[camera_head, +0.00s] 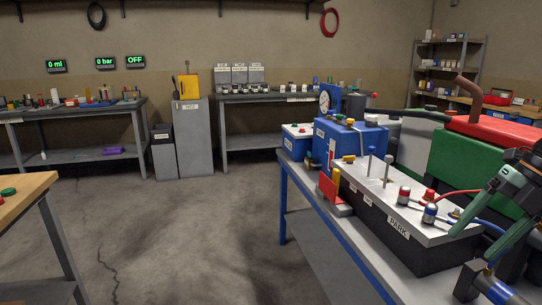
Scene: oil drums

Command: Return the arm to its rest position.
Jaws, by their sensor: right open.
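My right gripper (468,246) is at the right edge, with its green-grey fingers spread apart and pointing down and to the left. It is over the right end of the bench with the long grey-topped box (400,206), which is labelled PARK. I see nothing between the fingers. A red-capped and a blue-capped connector stand on the box, left of the fingers. My left gripper is not in view.
A blue machine (350,138) with a gauge stands behind the box, on the blue-framed bench (325,222). A red and green machine (470,160) stands close behind my right gripper. A wooden table (25,190) is at left. The middle floor is clear.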

